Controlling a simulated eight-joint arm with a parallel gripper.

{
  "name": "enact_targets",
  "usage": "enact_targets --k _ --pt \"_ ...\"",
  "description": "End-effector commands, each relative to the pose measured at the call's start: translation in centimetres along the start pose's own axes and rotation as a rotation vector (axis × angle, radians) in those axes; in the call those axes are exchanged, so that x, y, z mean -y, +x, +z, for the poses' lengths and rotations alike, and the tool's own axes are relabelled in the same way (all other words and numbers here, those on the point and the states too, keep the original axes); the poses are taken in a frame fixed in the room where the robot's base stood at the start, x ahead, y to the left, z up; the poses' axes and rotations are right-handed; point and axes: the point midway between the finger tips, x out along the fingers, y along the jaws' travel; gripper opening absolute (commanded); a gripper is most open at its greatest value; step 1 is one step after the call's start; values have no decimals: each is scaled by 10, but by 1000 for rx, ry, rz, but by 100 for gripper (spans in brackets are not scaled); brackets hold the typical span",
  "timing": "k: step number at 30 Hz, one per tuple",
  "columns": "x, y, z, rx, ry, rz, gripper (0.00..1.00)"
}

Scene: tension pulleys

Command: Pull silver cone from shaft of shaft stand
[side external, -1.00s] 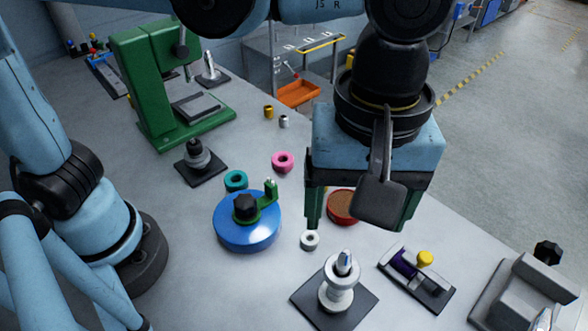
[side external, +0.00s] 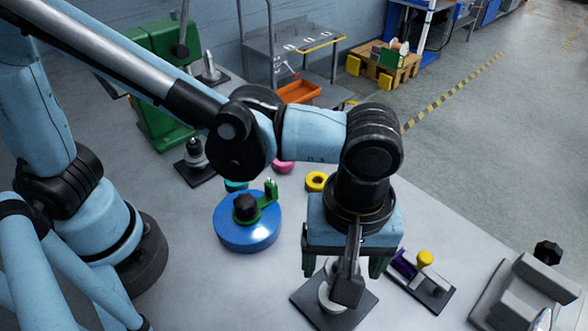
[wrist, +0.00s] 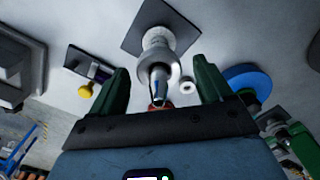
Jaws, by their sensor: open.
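A shaft stand with a dark square base (side external: 355,312) stands at the front of the table, partly hidden behind my gripper. In the wrist view its base (wrist: 148,12) is at the top. A pale silver cone-like part (wrist: 157,40) sits around its upright shaft (wrist: 158,76). My gripper (side external: 344,266) is over this stand, pointing down. In the wrist view my gripper (wrist: 160,82) is open and empty, with the green fingers on either side of the shaft's end, apart from it. The cone is nearer the base than the fingertips.
A purple roller fixture with a yellow knob (side external: 425,258) is close to the right of the stand. A blue disc (side external: 247,236) with a black knob is at left. A grey block fixture (side external: 520,290) is at far right. Another dark-based stand (side external: 196,176) is farther back.

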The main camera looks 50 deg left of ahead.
Motion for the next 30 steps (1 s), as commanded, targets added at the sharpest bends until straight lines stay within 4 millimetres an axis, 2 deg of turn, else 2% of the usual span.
enact_targets --k 6,7,18,19,30 --pt "0 0 0 0 0 0 79" --pt "0 0 0 0 0 0 76" --pt "0 0 0 0 0 0 19" --pt "0 0 0 0 0 0 17" --pt "0 -5 0 0 0 0 16"
